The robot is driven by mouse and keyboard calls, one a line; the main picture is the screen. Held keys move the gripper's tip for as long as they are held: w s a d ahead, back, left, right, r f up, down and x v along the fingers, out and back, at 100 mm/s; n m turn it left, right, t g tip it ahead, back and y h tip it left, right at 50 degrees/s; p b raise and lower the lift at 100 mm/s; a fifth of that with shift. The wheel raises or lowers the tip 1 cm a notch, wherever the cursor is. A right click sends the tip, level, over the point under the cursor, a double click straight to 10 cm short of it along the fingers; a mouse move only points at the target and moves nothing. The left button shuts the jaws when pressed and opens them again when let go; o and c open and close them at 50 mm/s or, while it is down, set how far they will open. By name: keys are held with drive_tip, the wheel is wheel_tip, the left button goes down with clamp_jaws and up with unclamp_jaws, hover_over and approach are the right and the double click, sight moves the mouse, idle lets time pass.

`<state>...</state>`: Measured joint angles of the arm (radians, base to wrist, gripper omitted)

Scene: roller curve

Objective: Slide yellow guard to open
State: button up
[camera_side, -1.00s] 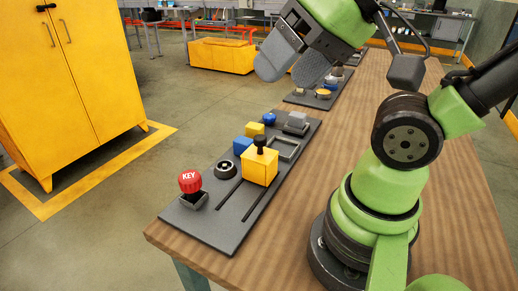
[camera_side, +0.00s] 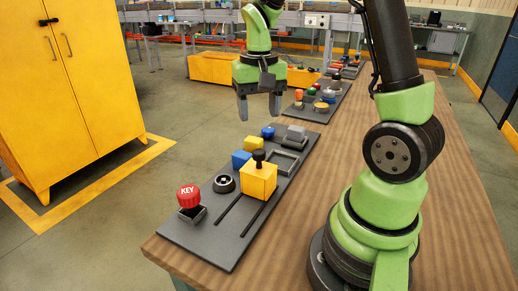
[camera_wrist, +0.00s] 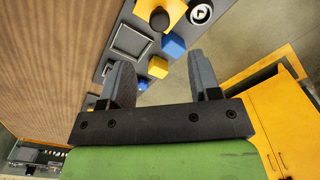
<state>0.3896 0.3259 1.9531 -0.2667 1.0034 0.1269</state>
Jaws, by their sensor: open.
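The yellow guard (camera_side: 259,182) is a box with a black knob on top. It sits on the dark panel (camera_side: 203,240) at the far end of two parallel slots that run toward the near edge. The guard also shows at the top of the wrist view (camera_wrist: 170,12). My gripper (camera_side: 259,116) is open and empty, pointing down above the far part of the panel, beyond the guard and apart from it. In the wrist view my two fingers (camera_wrist: 162,80) are spread wide with nothing between them. What lies under the guard is hidden.
A second panel (camera_side: 322,105) stands farther back. The wooden tabletop (camera_side: 300,225) right of the panel is clear.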

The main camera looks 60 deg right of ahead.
sight(259, 152)
wheel_tip(259, 152, down, 10)
drive_tip(key=shift+r, duration=0.1)
idle(0.4)
clamp_jaws()
drive_tip(key=a, duration=0.9)
drive_tip(key=shift+a, duration=0.3)
